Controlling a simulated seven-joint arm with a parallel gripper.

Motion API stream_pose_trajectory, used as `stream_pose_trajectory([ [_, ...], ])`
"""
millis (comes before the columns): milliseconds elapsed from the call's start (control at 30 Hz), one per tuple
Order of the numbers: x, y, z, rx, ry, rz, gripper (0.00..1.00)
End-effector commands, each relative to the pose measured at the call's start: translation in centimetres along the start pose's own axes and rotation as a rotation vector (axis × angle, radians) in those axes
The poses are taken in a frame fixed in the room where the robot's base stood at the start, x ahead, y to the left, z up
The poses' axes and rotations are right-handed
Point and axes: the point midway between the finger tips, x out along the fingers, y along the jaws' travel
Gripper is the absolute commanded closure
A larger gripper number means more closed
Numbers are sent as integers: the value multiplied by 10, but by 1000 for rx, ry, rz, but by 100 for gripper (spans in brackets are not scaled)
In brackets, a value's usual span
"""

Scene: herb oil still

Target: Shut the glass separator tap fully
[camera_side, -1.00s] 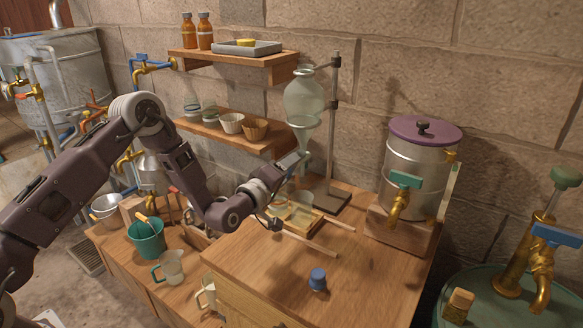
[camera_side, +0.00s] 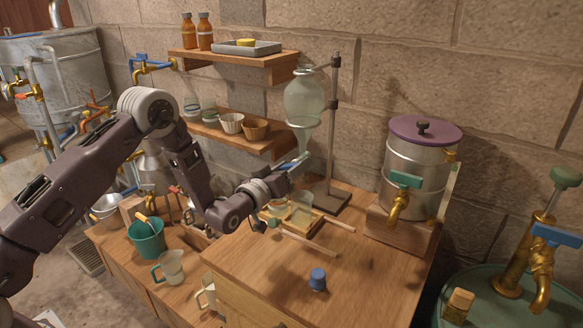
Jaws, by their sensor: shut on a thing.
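The glass separator (camera_side: 304,98) is a pale green pear-shaped vessel held upright on a stand with a dark rod (camera_side: 333,120) and base, against the stone wall. Its narrow stem runs down to where my gripper (camera_side: 300,163) is. My gripper is at the lower stem, where the tap sits, and is shut on the tap. The tap and its handle are largely hidden by the fingers, so its angle cannot be told. Glass jars (camera_side: 302,207) stand on a small wooden tray below the separator.
A steel pot with a purple lid (camera_side: 424,130) and brass tap stands to the right. A blue cap (camera_side: 318,279) lies on the wooden bench (camera_side: 365,285). Wooden shelves (camera_side: 235,133) with bowls and jars are behind my arm. The bench front is mostly clear.

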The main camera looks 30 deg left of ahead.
Motion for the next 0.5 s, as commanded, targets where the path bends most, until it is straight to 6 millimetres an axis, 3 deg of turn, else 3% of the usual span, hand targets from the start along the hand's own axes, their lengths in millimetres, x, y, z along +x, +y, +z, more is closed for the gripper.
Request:
stream_pose_trajectory([
  [500, 0, 0, 0, 377, -1, 0, 82],
])
